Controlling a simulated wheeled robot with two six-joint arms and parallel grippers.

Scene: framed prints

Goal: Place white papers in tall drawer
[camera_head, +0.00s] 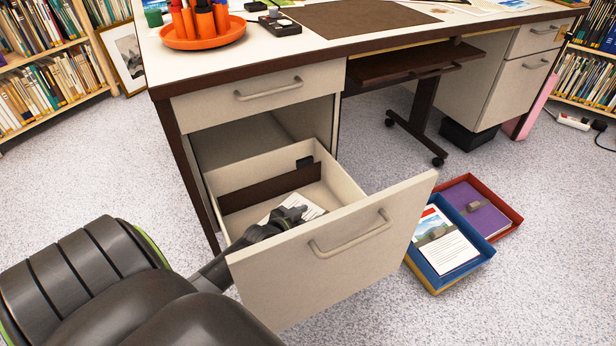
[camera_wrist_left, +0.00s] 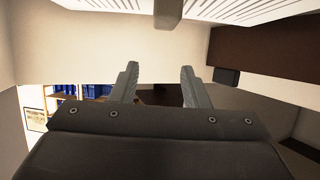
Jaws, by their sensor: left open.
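The tall lower drawer (camera_head: 330,250) of the desk is pulled open; its front panel faces me. A white sheet of paper with printed lines (camera_head: 312,208) lies inside it, partly hidden by my left gripper. The printed paper also shows at the top of the left wrist view (camera_wrist_left: 230,9), with a grey block (camera_wrist_left: 168,12) on it. My left gripper (camera_head: 288,217) reaches over the drawer's side into it, fingers apart and empty (camera_wrist_left: 158,72). The paper is apart from the fingers in the wrist view. My right gripper is out of view.
A blue tray (camera_head: 476,262) on the floor right of the drawer holds a printed sheet with a picture and grey block (camera_head: 440,238). A red tray (camera_head: 514,219) beside it holds a purple folder (camera_head: 474,208). The shallow upper drawer (camera_head: 262,96) is closed. Bookshelves stand behind.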

